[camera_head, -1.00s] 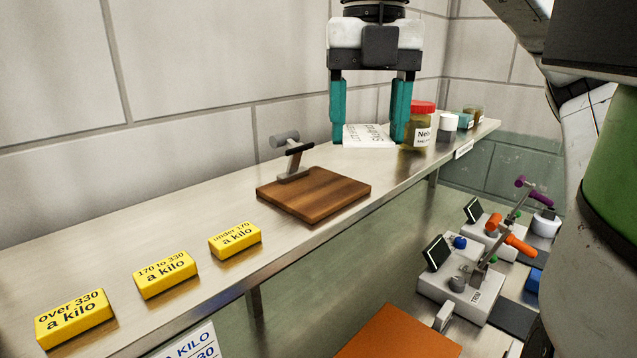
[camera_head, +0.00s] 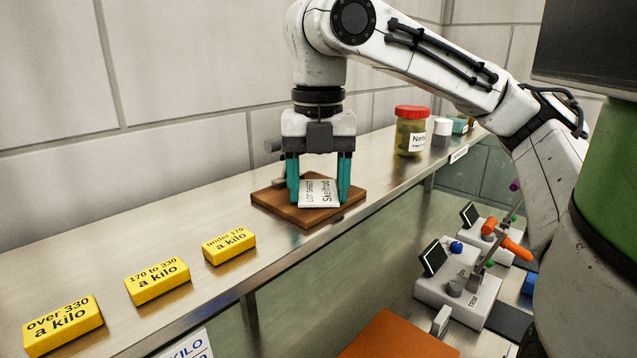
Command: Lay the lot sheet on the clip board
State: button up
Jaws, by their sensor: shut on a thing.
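The lot sheet (camera_head: 319,193) is a small white sheet with black print, between the teal fingers of my gripper (camera_head: 319,185). My gripper points down and is shut on the sheet. It is over the clip board (camera_head: 275,205), a brown wooden board on the metal shelf. The sheet appears at or just above the board's surface; I cannot tell whether it touches. The board's grey clip lever (camera_head: 274,145) is mostly hidden behind my gripper.
Yellow blocks marked under 170 (camera_head: 229,247), 170 to 330 (camera_head: 157,281) and over 330 (camera_head: 62,324) stand to the left on the shelf. A red-lidded jar (camera_head: 410,132) and a white-capped jar (camera_head: 442,132) stand to the right. The wall is close behind.

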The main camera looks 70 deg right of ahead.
aim_at(319, 199)
jog(key=shift+s+a+f, duration=0.1)
jog(key=shift+f, duration=0.45)
jog(key=o, duration=1)
jog(key=shift+a+f, duration=0.1)
jog(key=shift+f, duration=0.2)
jog(key=shift+b, duration=0.3)
jog(key=shift+s+r, duration=0.1)
jog(key=shift+d+r, duration=0.2)
jog(key=shift+r, duration=0.35)
jog(key=r+p, duration=0.1)
jog(key=r, duration=1.1)
jog(key=shift+w+r+p, duration=0.2)
jog(key=shift+r+p, duration=0.05)
jog(key=shift+p, duration=0.15)
